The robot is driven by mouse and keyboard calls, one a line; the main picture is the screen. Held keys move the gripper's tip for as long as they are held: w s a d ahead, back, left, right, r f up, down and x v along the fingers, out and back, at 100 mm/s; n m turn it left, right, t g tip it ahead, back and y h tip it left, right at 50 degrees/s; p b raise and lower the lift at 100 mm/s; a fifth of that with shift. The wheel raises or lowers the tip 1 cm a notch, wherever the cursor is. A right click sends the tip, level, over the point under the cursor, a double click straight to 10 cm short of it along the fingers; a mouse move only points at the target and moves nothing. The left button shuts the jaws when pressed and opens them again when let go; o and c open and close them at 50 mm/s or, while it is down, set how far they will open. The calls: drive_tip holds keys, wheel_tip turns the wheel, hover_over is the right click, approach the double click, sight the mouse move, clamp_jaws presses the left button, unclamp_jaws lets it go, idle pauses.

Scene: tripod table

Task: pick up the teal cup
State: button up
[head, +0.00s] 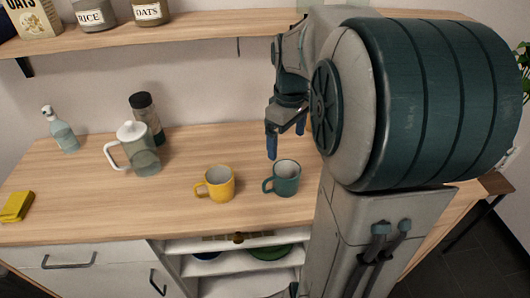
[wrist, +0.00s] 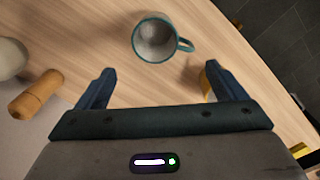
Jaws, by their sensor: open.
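The teal cup (head: 288,181) stands upright on the wooden counter, its handle pointing left in the head view. In the wrist view the teal cup (wrist: 143,49) shows from above, with a pale inside and its handle to the right; it lies beyond the fingertips, toward the top edge. My gripper (head: 286,142) is open and empty, above and behind the cup in the head view. In the wrist view the gap of my gripper (wrist: 162,78) is clear, and the cup is not between the fingers.
A yellow mug (head: 219,186) stands just left of the teal cup. A white-lidded pitcher (head: 144,160), a dark-capped jar (head: 143,108), a spray bottle (head: 64,134) and a yellow sponge (head: 16,206) are further left. A shelf (head: 190,39) with containers hangs above.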

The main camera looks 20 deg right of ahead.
sight(287, 164)
drive_tip(key=f, duration=1.4)
drive_tip(key=shift+w+d, duration=0.2)
drive_tip(key=shift+d, duration=0.2)
drive_tip(key=shift+r, duration=0.1)
drive_tip(key=c, duration=1.3)
drive_tip(key=shift+r, duration=0.55)
wheel_tip(287, 164, up, 3)
drive_tip(key=shift+w+f, duration=0.1)
drive_tip(key=shift+f, duration=0.05)
drive_tip(key=s+d+r, duration=0.5)
drive_tip(key=s+r, duration=0.2)
drive_tip(key=s, duration=0.3)
drive_tip(key=shift+s+b, duration=0.35)
drive_tip(key=shift+b, duration=0.05)
